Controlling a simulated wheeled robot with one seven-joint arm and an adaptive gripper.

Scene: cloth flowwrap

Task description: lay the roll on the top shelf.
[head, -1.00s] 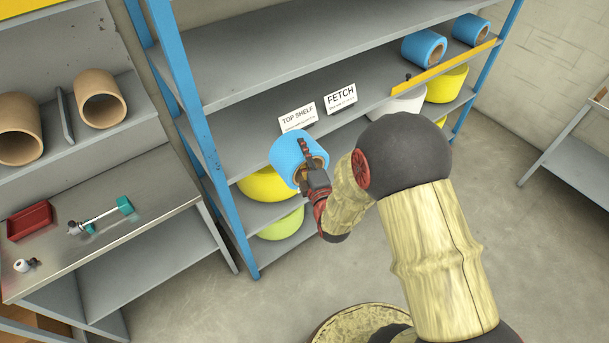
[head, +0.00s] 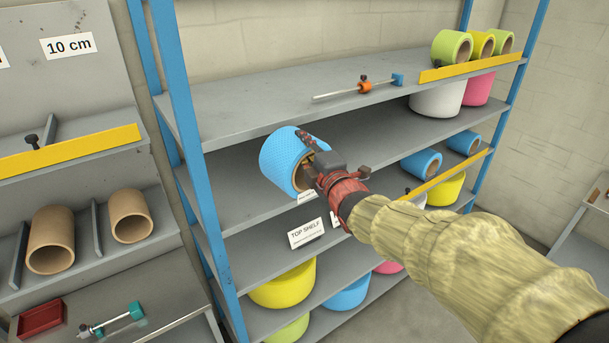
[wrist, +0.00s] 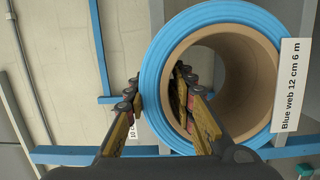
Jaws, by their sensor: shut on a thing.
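A blue roll (head: 283,160) with a brown core is held by my gripper (head: 309,158) in front of the shelving. In the wrist view the blue roll (wrist: 157,60) shows its open core, with one finger inside the core and the other outside; my gripper (wrist: 160,95) is shut on its wall. The top shelf (head: 270,97) is a grey board above and behind the roll. A clamp-like tool with an orange slider (head: 365,87) lies on it, and its left part is bare. A white "TOP SHELF" card (head: 307,232) stands on a lower shelf.
A blue upright (head: 183,110) bounds the shelf on the left. Two blue rolls (head: 421,164) lie on a lower shelf. Brown cores (head: 51,240) are on the left rack.

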